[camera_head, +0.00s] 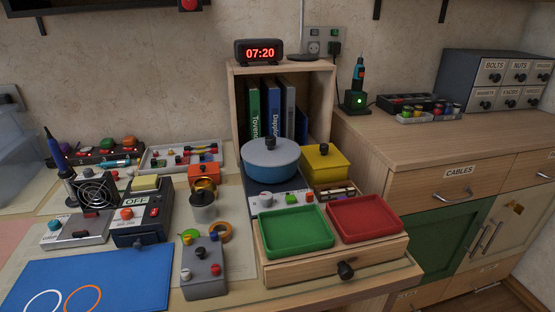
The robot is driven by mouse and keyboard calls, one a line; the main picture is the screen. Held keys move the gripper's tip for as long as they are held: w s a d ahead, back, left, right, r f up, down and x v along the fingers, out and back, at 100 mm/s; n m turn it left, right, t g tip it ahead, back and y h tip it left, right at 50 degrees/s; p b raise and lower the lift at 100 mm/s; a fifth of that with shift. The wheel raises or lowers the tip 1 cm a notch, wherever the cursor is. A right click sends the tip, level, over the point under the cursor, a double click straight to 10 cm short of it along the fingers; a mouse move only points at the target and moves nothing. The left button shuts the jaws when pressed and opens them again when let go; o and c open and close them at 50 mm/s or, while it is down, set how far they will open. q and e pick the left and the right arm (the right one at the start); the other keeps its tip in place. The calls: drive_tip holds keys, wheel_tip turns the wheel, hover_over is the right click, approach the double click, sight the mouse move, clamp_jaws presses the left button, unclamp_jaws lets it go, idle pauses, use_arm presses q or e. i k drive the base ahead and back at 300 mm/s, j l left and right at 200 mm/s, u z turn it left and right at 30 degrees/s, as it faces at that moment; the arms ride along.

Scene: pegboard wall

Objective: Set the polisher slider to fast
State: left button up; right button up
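A device with a round blue drum, grey lid and dark lid knob (270,158) stands in front of the wooden shelf box. Neither of my grippers is in view.
A wooden drawer box (335,266) carries a green tray (296,231) and a red tray (366,218). A yellow container (325,164) stands right of the drum. A switch box marked OFF (143,214) stands left, behind a blue mat (95,280). The right counter (440,140) has free room.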

sight(310, 197)
drive_tip(key=i+j, duration=0.1)
drive_tip(key=i, duration=0.3)
drive_tip(key=i+j+z, duration=0.1)
drive_tip(key=i, duration=0.25)
drive_tip(key=i+j, duration=0.2)
drive_tip(key=i, duration=0.2)
drive_tip(key=z, duration=0.05)
